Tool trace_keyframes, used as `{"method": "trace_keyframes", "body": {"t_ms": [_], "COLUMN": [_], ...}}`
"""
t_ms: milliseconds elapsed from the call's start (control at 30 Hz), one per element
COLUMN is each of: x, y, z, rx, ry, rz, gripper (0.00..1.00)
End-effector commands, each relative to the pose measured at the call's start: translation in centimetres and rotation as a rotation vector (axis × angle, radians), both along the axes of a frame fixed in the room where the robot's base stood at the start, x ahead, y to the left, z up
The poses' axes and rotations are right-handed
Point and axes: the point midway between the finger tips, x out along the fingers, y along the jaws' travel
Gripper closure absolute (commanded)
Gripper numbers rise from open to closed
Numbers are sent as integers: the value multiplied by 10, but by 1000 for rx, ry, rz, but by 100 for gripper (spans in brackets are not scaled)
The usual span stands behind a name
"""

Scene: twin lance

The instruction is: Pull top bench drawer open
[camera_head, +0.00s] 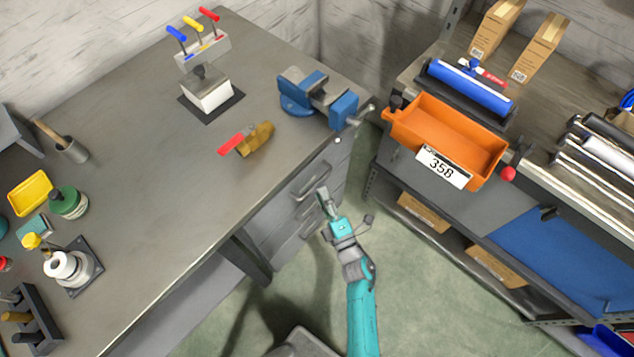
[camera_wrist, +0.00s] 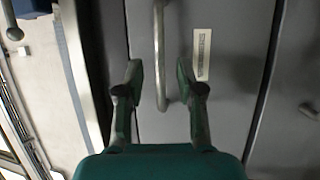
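The bench's top drawer (camera_head: 285,204) is a grey front under the bench top, and it looks closed. Its bar handle (camera_head: 309,183) shows in the head view beside my gripper (camera_head: 326,197). In the wrist view, the handle (camera_wrist: 160,50) runs between the two fingers of my gripper (camera_wrist: 160,75), with a gap on each side. The gripper is open and holds nothing. The drawer front (camera_wrist: 225,90) has a small pale label beside the handle. I cannot tell how deep the fingers reach around the bar.
Another drawer with a handle (camera_head: 312,227) lies below. The grey bench top (camera_head: 150,190) carries a blue vise (camera_head: 318,95) above the drawers. A shelf with an orange bin (camera_head: 440,130) stands to the right. Green floor is free between the bench and shelf.

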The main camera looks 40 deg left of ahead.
Motion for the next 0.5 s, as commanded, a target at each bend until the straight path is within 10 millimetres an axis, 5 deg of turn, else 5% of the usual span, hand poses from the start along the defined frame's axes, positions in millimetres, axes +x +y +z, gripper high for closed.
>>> {"method": "trace_keyframes", "body": {"t_ms": [200, 500], "x": [14, 20], "y": [28, 39], "z": [6, 8], "rx": [0, 0], "ry": [0, 3], "rz": [1, -2], "gripper": [63, 63]}}
